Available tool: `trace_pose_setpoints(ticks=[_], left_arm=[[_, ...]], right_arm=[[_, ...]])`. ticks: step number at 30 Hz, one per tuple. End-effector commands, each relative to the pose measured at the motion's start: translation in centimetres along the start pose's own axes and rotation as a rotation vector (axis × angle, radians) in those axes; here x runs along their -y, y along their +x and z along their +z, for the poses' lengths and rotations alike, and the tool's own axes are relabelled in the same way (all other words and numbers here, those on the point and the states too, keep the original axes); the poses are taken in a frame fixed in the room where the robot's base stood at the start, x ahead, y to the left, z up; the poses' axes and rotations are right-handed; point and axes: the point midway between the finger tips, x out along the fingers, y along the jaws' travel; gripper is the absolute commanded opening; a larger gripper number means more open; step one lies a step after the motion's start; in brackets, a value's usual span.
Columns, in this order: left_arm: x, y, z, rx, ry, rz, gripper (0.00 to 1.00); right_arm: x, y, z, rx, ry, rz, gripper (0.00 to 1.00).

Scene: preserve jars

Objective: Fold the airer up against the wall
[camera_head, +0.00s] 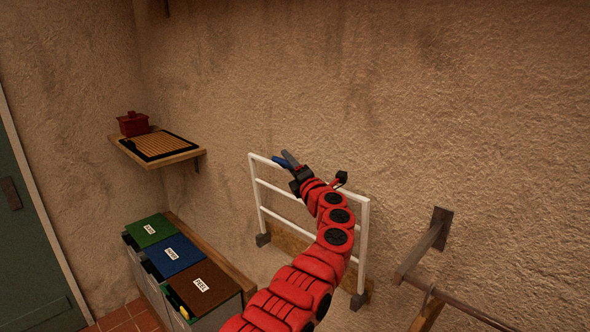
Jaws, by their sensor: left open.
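The airer (364,240) is a white frame with several horizontal bars, standing nearly upright in front of the rough plaster wall. Dark brackets show at the lower ends of its two side posts. I cannot tell how much gap there is between its top and the wall. My left gripper (284,160), on the red arm, is open at the top bar, left of its middle. Its blue and grey fingertips overlap the bar in the picture; contact cannot be told. My arm hides part of the bars and the lower middle. My right gripper is out of view.
A wooden shelf (179,155) at the left holds a red pot (133,124) and a dark-edged board. Bins with green, blue and brown lids (203,287) stand below. A wall bracket with a rail (424,250) juts out at the lower right.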

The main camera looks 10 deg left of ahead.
Motion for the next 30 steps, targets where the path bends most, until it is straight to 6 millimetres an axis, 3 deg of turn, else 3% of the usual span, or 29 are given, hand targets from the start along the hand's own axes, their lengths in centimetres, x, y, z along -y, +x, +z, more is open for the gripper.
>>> trace_pose_setpoints(ticks=[8, 21, 30], left_arm=[[0.4, -2.1, -0.3, -0.003, -0.005, 0.001, 0.52], [0.5, -10.6, 0.0, 0.003, -0.004, -0.003, 0.52], [0.1, -12.0, 0.1, 0.000, 0.000, -0.001, 0.52]], right_arm=[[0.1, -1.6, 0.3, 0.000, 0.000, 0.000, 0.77], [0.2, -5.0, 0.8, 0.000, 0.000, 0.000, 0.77], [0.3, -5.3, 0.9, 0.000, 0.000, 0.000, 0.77]])
